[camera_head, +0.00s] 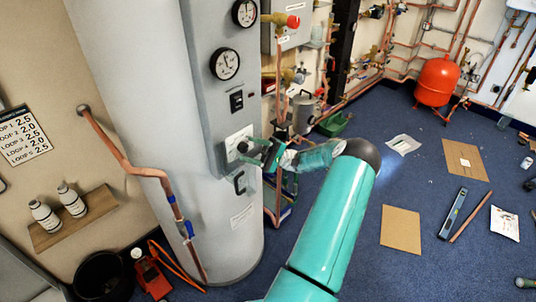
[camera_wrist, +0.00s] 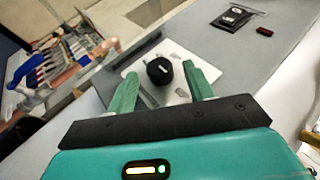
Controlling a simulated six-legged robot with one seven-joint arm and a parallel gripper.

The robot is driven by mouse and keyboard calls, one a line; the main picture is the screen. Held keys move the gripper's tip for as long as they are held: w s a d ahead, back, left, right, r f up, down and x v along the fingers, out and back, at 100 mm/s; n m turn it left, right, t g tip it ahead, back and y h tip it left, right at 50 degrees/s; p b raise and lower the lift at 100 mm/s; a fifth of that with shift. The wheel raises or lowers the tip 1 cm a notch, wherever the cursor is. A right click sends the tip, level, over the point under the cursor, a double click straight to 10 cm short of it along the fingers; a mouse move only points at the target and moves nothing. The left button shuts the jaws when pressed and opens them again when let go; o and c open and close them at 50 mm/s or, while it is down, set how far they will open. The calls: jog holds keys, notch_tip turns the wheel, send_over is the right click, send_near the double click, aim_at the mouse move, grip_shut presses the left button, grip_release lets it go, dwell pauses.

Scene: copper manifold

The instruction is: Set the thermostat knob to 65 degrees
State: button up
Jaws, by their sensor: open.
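The thermostat knob (camera_wrist: 159,71) is a black round knob on a white square plate (camera_wrist: 143,62) in the wrist view. The plate (camera_head: 236,139) also shows on the grey panel of the tall cylinder in the head view, with the knob (camera_head: 242,147) partly covered by my gripper. My gripper (camera_wrist: 160,80) is open, with one green finger on each side of the knob and a visible gap to it. In the head view my gripper (camera_head: 264,150) is at the panel. The scale marks and the knob's setting are too small to read.
A black rocker switch (camera_head: 236,101) and two round gauges (camera_head: 225,64) sit above the plate. A black handle (camera_head: 239,182) is below it. Copper pipes and valves (camera_head: 283,120) stand close on the right. The blue floor has loose cardboard (camera_head: 401,229) and a level (camera_head: 453,214).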

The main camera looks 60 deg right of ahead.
jog(key=v, duration=1.2)
jog(key=shift+s+d, duration=0.15)
jog(key=shift+s+f, duration=0.1)
